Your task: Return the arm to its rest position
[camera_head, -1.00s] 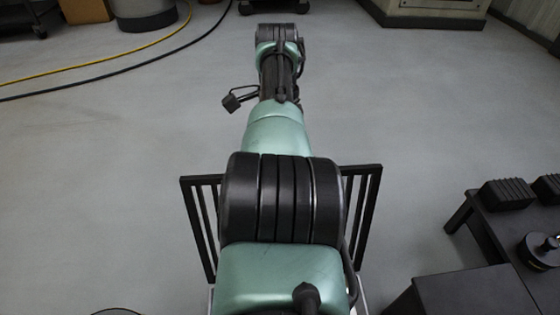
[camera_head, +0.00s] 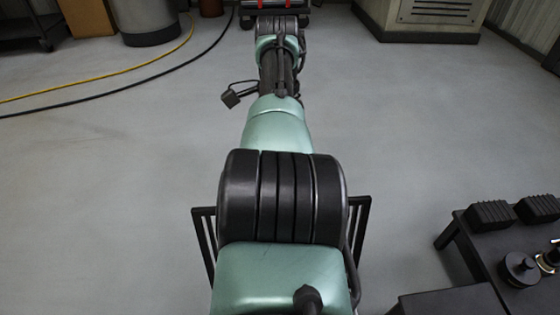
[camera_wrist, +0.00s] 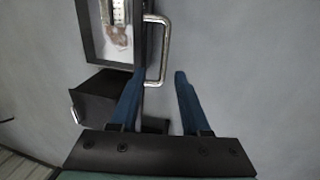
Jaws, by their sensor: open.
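My arm (camera_head: 276,130), green with black joints, stretches straight ahead across the head view, away from the camera. Its far end hides the gripper there. In the wrist view my gripper (camera_wrist: 161,76) shows two blue fingers standing apart, with nothing held between them. A bright metal bar handle (camera_wrist: 165,48) on a dark frame (camera_wrist: 90,35) appears close to the left fingertip and partly in the gap between the fingertips. I cannot tell whether they touch.
A dark table (camera_head: 480,238) with black blocks (camera_head: 489,214) and a round dark part (camera_head: 519,269) stands at the right. Yellow (camera_head: 100,77) and black (camera_head: 100,94) hoses cross the floor at the left. A grey cabinet (camera_head: 437,12) stands at the back right. Floor around the arm is open.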

